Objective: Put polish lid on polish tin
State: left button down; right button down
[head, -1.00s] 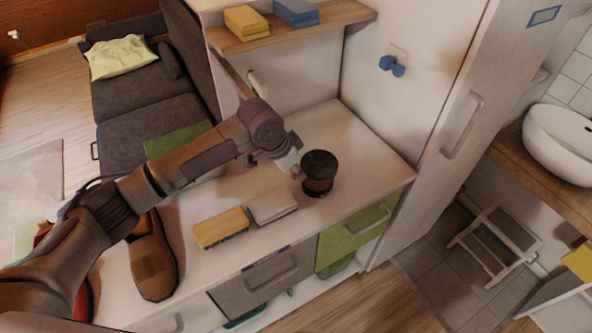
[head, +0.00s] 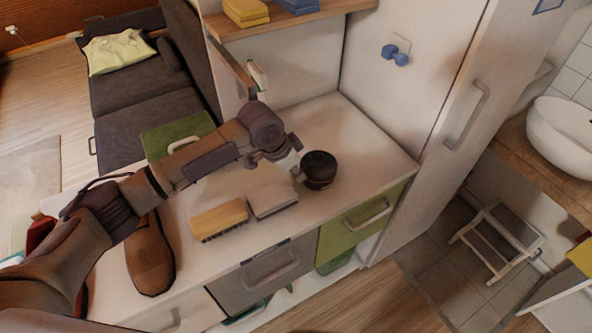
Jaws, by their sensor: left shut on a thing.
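My left gripper (head: 298,167) is shut on the dark round polish lid (head: 320,161), holding it at its left side. The brown polish tin (head: 319,184) stands on the white counter directly under the lid, and only its lower part shows. The lid looks level and lined up over the tin. No clear gap shows between them, but I cannot tell whether the lid is fully seated. My right gripper is not in view.
A wooden brush (head: 219,219) and a grey-topped block (head: 272,199) lie on the white counter (head: 353,139), left of the tin. A brown shoe (head: 150,257) stands farther left. A shelf (head: 290,24) overhangs the back. The counter right of the tin is clear.

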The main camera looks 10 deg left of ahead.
pick_arm(q)
jog(key=shift+p, duration=0.4)
dwell(0.7)
jog(key=shift+f+p, duration=0.1)
jog(key=shift+p, duration=0.35)
jog(key=shift+f, duration=0.45)
dwell(0.8)
jog(key=shift+f+p, duration=0.3)
dwell(0.3)
dwell(0.3)
jog(key=c, duration=1.1)
grip_release()
jog(key=shift+o, duration=0.2)
